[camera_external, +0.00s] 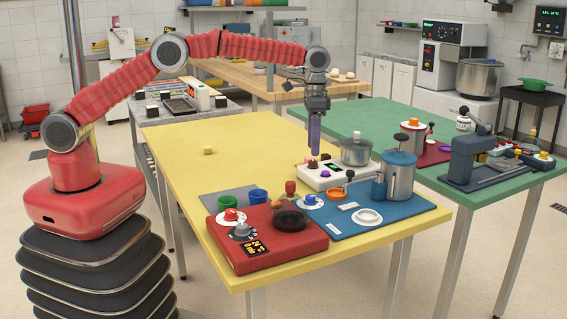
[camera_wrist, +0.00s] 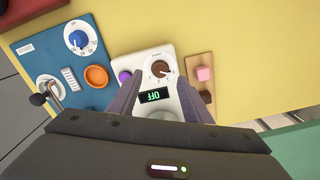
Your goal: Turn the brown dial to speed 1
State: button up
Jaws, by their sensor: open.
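The brown dial (camera_wrist: 160,69) is round with white marks around it, on the top of a white box (camera_wrist: 146,57). A small display (camera_wrist: 154,96) on that box reads OFF, upside down in the wrist view. A purple knob (camera_wrist: 125,77) sits beside the dial. In the external view, the white box (camera_external: 345,178) stands on the yellow table. My gripper (camera_external: 314,153) points down above the box's left part. Contact with the dial cannot be told.
A pink block (camera_wrist: 204,73) on a wooden board is right of the box. A blue panel (camera_wrist: 62,42) with a blue dial (camera_wrist: 78,40) and orange dish (camera_wrist: 96,76) is left. A steel pot (camera_external: 356,151) and a red panel (camera_external: 290,246) are nearby. The yellow table's left part is mostly clear.

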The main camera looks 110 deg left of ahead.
aim_at(313, 161)
jog(key=shift+f, duration=2.45)
jog(key=shift+c, duration=0.6)
jog(key=c, duration=0.9)
